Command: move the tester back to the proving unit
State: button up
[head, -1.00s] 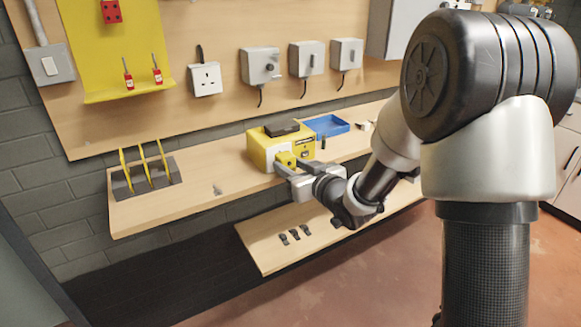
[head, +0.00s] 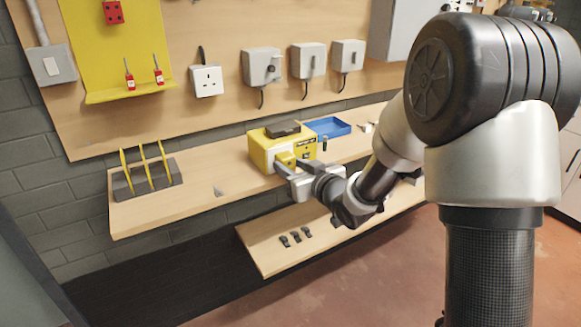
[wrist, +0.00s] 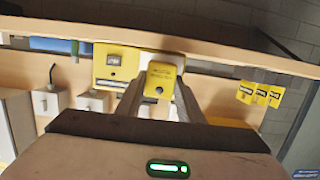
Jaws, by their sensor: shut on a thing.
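The yellow and pale proving unit (head: 262,152) stands on the wooden bench, with a dark block on top. My gripper (head: 287,164) is at its front and is shut on the small yellow tester (head: 284,158). In the wrist view the tester (wrist: 161,78) sits between the fingers of my gripper (wrist: 160,98), with a dark round spot on its face. Behind it in that view is the yellow proving unit (wrist: 113,62), partly hidden by the tester. I cannot tell whether the tester touches the unit.
A blue tray (head: 341,126) lies right of the unit on the bench. A dark rack (head: 158,180) with yellow tags stands at the bench's left. Several small dark items lie on the lower shelf (head: 275,262). Grey boxes (head: 262,67) and a socket (head: 207,80) are on the board.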

jog(key=shift+w+a, duration=0.15)
jog(key=shift+w, duration=0.05)
dwell(0.5)
jog(key=o, duration=1)
jog(key=shift+w, duration=0.1)
jog(key=shift+o, duration=0.2)
jog(key=f+v, duration=0.2)
jog(key=v, duration=1.1)
jog(key=shift+s+d+f+b, duration=0.35)
jog(key=shift+s+b, duration=0.05)
jog(key=shift+s, duration=0.2)
